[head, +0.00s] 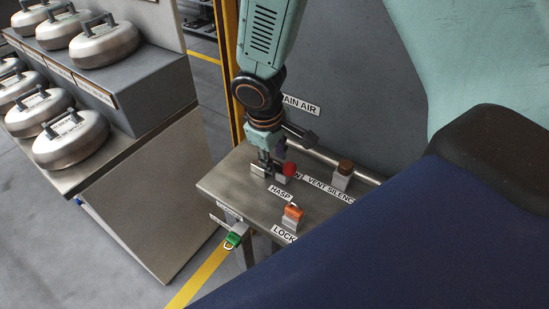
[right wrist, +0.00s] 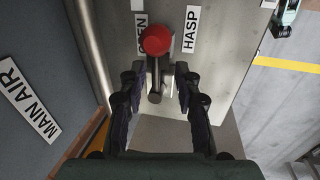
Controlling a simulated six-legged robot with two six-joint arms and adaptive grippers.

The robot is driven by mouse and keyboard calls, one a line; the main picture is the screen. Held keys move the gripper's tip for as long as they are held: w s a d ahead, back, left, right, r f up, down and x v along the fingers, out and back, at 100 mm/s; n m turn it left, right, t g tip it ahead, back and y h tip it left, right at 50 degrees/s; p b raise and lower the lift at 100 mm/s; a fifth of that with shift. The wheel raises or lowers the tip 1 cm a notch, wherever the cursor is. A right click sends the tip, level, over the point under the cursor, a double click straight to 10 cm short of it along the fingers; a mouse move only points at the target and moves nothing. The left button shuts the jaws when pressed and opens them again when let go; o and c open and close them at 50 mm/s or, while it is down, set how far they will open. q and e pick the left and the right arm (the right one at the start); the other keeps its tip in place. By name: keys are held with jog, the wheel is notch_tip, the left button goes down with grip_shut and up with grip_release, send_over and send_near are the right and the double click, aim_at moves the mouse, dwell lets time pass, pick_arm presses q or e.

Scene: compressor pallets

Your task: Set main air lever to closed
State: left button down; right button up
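A lever with a round red knob (right wrist: 156,40) and a dark stem stands by a partly hidden OPEN label (right wrist: 141,34) in the right wrist view. The red knob also shows in the head view (head: 289,169), on the steel bench. A MAIN AIR label (right wrist: 30,97) is on the grey panel beside it. My right gripper (right wrist: 155,78) is open, with its fingers apart on either side of the stem. In the head view my right gripper (head: 267,158) points down just left of the knob. Contact with the lever cannot be told. My left gripper is not in view.
The steel bench (head: 240,185) also bears a HASP label (head: 280,192), an orange padlock-like piece (head: 293,212) and a brown-topped silencer (head: 345,168). A green tag (head: 236,237) hangs at its front edge. Steel canisters (head: 72,138) stand on a stepped rack at left.

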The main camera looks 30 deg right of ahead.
jog(key=shift+d+f, duration=0.15)
jog(key=shift+d, duration=0.25)
jog(key=shift+c, duration=0.2)
jog(key=shift+w, duration=0.15)
jog(key=shift+c, duration=0.8)
jog(key=shift+a, duration=0.25)
jog(key=c, duration=0.4)
jog(key=shift+d, duration=0.1)
grip_shut()
jog(key=shift+s, duration=0.25)
